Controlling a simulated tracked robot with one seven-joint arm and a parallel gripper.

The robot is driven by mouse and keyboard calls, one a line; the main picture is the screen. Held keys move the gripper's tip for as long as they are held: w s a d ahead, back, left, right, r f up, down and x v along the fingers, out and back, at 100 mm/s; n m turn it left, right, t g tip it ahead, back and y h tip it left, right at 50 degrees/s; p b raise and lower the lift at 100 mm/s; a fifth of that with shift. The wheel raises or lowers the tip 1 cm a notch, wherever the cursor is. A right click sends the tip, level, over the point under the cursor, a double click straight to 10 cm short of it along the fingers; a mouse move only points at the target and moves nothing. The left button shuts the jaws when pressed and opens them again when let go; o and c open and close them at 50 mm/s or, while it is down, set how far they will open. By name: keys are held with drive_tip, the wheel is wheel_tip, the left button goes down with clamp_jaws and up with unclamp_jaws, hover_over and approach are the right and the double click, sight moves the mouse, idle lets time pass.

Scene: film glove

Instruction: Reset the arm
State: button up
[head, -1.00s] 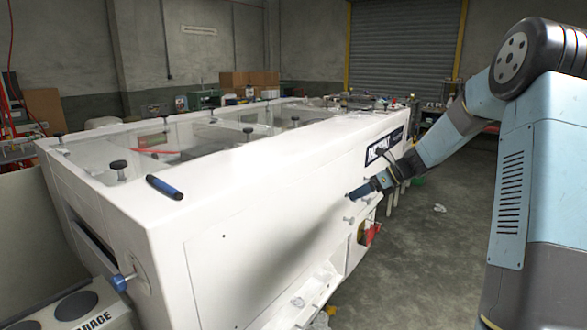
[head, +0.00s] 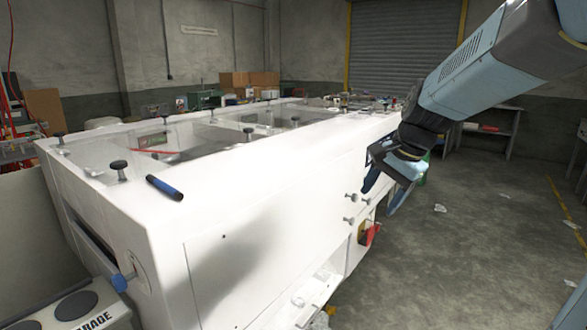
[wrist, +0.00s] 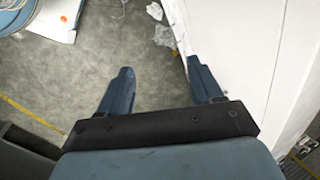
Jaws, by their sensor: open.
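My gripper (head: 382,198) hangs from my blue-grey arm at the right of the head view, beside the long side of the white machine (head: 270,180). Its two blue fingers point down and are spread apart. In the wrist view the fingers of my gripper (wrist: 160,82) are also apart, with only grey floor and the edge of the white machine (wrist: 235,45) behind the gap. Nothing is held. Whether a finger touches the machine's side cannot be told.
A dark blue cylindrical tool (head: 164,187) lies on the machine's top. Grey knobs (head: 350,197) and a red item (head: 370,234) are on its side. The floor (head: 470,220) to the right is mostly open, with some litter. A shelf table (head: 490,125) stands behind.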

drive_tip(key=s+d+r+n+t+h, duration=0.1)
drive_tip(key=s+d+n, duration=0.1)
drive_tip(key=s+n, duration=0.3)
drive_tip(key=s+d+n+t+h, duration=0.1)
drive_tip(key=s+n, duration=0.3)
drive_tip(key=s, duration=0.7)
drive_tip(key=shift+d+r+n+t+h, duration=0.4)
drive_tip(key=shift+d+h, duration=0.1)
drive_tip(key=shift+d, duration=0.25)
